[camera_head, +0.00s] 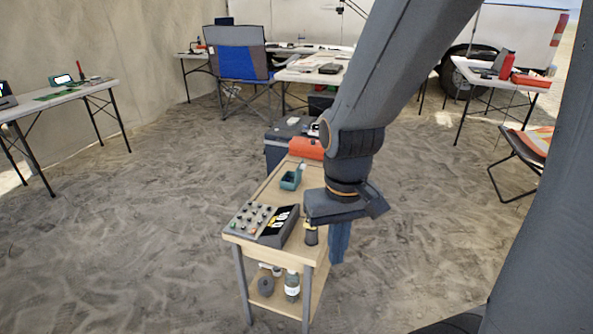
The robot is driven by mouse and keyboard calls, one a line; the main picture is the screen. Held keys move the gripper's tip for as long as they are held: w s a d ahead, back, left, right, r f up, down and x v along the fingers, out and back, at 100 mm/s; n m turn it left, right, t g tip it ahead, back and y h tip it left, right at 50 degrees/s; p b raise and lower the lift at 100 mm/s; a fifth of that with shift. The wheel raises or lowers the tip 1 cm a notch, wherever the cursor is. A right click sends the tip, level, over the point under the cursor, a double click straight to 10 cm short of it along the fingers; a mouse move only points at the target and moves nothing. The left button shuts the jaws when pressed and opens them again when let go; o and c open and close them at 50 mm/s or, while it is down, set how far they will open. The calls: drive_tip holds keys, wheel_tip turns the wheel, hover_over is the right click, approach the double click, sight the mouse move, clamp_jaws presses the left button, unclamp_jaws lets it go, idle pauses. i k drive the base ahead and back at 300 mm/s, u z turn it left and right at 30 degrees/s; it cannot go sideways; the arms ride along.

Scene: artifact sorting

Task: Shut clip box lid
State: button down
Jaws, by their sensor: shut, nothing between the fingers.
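A small teal box (290,181) stands on the narrow wooden cart, left of my gripper. It looks like the clip box, with its lid raised at the back right; the lid's exact angle is too small to tell. My gripper (338,257) points down at the right edge of the cart, beside the cart top and apart from the teal box. Its fingers are shut and empty. My forearm and wrist hide part of the cart's right side.
Open sandy floor lies left of the cart.

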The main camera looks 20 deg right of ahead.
sight(301, 166)
drive_tip(key=u, duration=0.1)
drive_tip(key=i, duration=0.9)
drive_tip(key=z, duration=0.15)
